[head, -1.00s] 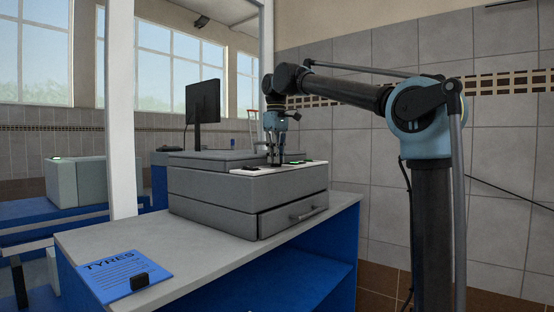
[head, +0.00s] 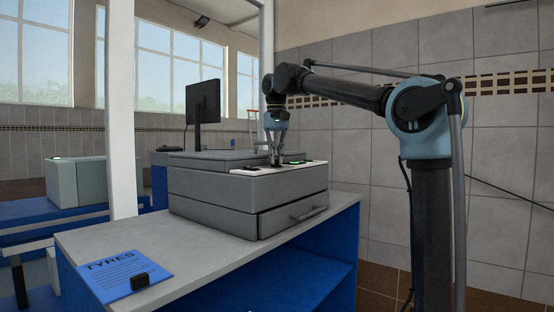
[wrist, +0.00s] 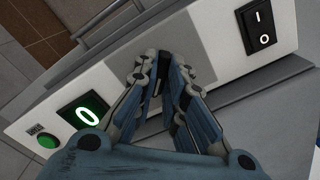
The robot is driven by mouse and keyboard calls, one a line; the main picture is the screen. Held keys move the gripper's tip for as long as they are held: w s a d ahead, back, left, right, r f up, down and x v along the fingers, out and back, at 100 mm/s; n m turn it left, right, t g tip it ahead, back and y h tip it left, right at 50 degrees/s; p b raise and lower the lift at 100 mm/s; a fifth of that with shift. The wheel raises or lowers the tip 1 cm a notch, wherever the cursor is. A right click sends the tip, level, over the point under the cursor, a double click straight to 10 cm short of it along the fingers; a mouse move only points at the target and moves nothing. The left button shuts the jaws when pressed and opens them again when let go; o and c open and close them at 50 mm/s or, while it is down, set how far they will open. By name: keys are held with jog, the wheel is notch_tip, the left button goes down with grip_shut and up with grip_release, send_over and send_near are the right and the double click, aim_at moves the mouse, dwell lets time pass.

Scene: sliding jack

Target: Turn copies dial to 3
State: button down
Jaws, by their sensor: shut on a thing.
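The grey printer (head: 225,200) stands on the counter, with a white control panel (head: 250,171) along its top front edge. My gripper (head: 275,163) points down at the panel, and its blue fingers converge there in the wrist view (wrist: 160,75). They are shut on the copies dial, a dark piece (wrist: 155,88) mostly hidden between them. Its pointer and markings cannot be seen. A lit green display (wrist: 82,112) left of the gripper reads 0. It also shows as a green glow in the head view (head: 296,162).
A green button (wrist: 46,141) sits beyond the display and a black rocker switch (wrist: 260,27) sits on the other side of the dial. A drawer handle (head: 309,213) is on the printer's front. A blue TYRES sheet (head: 120,275) lies on the counter.

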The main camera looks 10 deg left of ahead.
jog(key=shift+w, duration=0.15)
dwell(0.4)
jog(key=c, duration=1.7)
grip_release()
jog(key=shift+o, duration=0.2)
jog(key=shift+r, duration=0.1)
notch_tip(320, 180, up, 12)
jog(key=shift+d+f, duration=0.1)
jog(key=shift+f, duration=0.1)
